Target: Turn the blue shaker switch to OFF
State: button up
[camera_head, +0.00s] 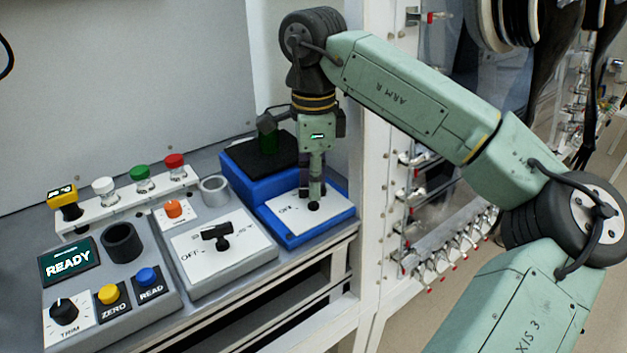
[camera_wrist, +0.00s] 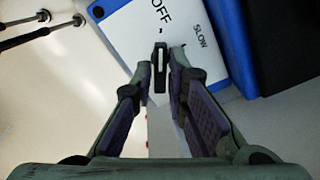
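The blue shaker (camera_head: 294,228) stands at the right end of the bench, with a white switch panel on its front. Its black switch knob (camera_wrist: 160,68) has a white line and lies lengthwise along the line to a small tick and the word OFF in the wrist view. SLOW is printed to the right of that. In the head view the knob (camera_head: 314,206) is mostly below my gripper (camera_head: 313,190). My gripper points straight down, and its fingertips close in on both sides of the knob.
A grey device with a black OFF-marked switch (camera_head: 217,237) stands left of the shaker. A READY panel (camera_head: 69,262) with several buttons is further left. A white post of the frame (camera_head: 373,170) rises close to the right of my gripper.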

jog(key=o, duration=0.3)
notch_tip(320, 180, up, 12)
dwell(0.7)
dwell(0.5)
